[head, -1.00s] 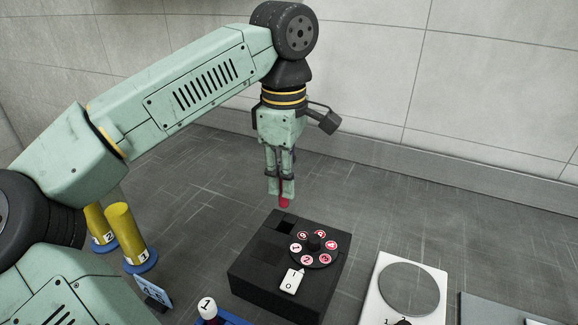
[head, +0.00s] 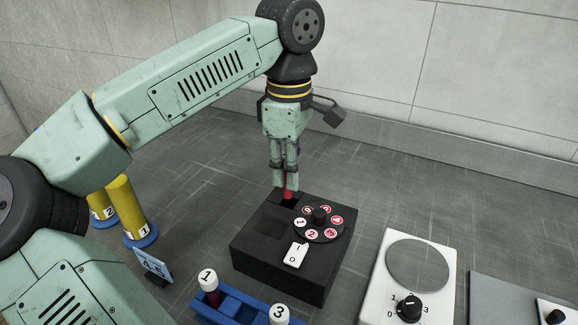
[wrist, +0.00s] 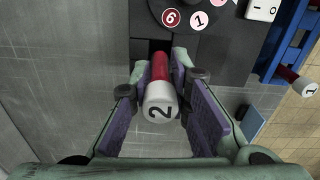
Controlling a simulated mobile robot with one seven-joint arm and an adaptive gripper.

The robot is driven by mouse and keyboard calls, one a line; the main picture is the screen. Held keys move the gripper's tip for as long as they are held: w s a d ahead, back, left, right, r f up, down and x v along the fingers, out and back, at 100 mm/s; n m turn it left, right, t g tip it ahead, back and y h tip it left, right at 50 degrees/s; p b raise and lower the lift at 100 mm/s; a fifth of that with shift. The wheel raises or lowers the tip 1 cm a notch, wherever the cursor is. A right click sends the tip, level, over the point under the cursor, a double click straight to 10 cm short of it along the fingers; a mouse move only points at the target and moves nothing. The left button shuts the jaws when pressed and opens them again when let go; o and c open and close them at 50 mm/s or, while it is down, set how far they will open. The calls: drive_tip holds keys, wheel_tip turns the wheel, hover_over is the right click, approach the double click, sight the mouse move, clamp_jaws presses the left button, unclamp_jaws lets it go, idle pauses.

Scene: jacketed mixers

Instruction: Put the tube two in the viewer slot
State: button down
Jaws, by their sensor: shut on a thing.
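My gripper (head: 284,172) is shut on tube two (wrist: 160,103), pointing down. The tube has a white cap marked 2 and a red body, which also shows below the fingers in the head view (head: 289,192). The viewer is a black box (head: 262,252) with a dial of numbered discs on top. Its square slot (head: 286,202) is at the far corner, and the tube's red lower end is at this opening. The slot also shows dark beyond the tube in the wrist view (wrist: 150,46). I cannot tell whether the tip is inside it.
A blue rack (head: 240,307) in front holds tubes capped 1 (head: 208,277) and 3 (head: 280,313). Yellow cylinders (head: 126,207) on blue bases stand at left, near a small blue sign (head: 152,264). A white device with a round plate (head: 418,265) is at right.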

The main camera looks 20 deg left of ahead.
sight(289, 198)
drive_tip(key=shift+f+b, duration=1.75)
drive_tip(key=shift+f, duration=1.05)
drive_tip(key=shift+s+f, duration=0.15)
drive_tip(key=shift+f, duration=0.05)
drive_tip(key=c, duration=1.7)
unclamp_jaws()
drive_tip(key=shift+o, duration=1.4)
drive_tip(key=shift+f, duration=0.1)
drive_tip(key=shift+o, duration=0.6)
